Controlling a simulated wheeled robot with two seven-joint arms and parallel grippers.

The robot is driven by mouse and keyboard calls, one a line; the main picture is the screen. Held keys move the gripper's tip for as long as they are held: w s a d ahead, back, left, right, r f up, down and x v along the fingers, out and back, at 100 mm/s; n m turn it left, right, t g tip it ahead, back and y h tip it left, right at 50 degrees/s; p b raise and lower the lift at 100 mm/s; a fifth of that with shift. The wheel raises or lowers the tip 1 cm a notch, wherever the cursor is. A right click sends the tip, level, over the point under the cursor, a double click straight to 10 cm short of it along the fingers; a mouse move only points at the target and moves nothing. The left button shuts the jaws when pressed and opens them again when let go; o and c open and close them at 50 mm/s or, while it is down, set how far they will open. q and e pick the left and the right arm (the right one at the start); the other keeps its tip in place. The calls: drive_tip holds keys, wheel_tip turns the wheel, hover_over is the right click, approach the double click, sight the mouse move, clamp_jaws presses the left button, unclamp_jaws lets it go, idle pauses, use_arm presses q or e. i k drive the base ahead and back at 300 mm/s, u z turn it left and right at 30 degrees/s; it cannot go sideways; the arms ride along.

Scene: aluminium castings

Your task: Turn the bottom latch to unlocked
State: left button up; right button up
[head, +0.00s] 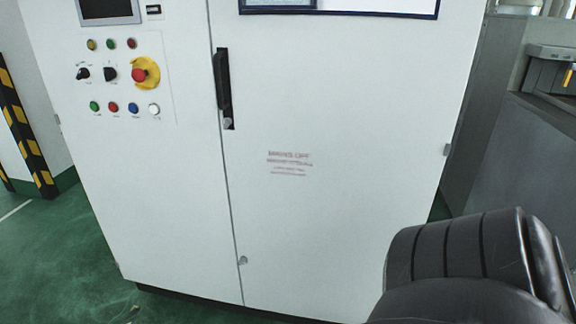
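A white cabinet (170,205) with a closed door (340,215) fills the middle of the head view. The bottom latch (242,261) looks like a small grey round fitting low on the seam at the door's left edge. It is too small to tell which way it is turned. A black upright handle (223,85) sits higher on the same seam, with a small grey piece at its lower end. Neither gripper shows. A dark ribbed part at the lower right looks like my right arm and covers the door's lower right.
A control panel (120,75) with coloured buttons, two black knobs and a red emergency stop (139,75) is at upper left. A yellow-black striped post (22,135) stands left. Grey machinery (510,130) is at right. Green floor (60,260) is clear at lower left.

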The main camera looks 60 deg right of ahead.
sight(243, 260)
drive_tip(key=z, duration=2.1)
drive_tip(key=i, duration=1)
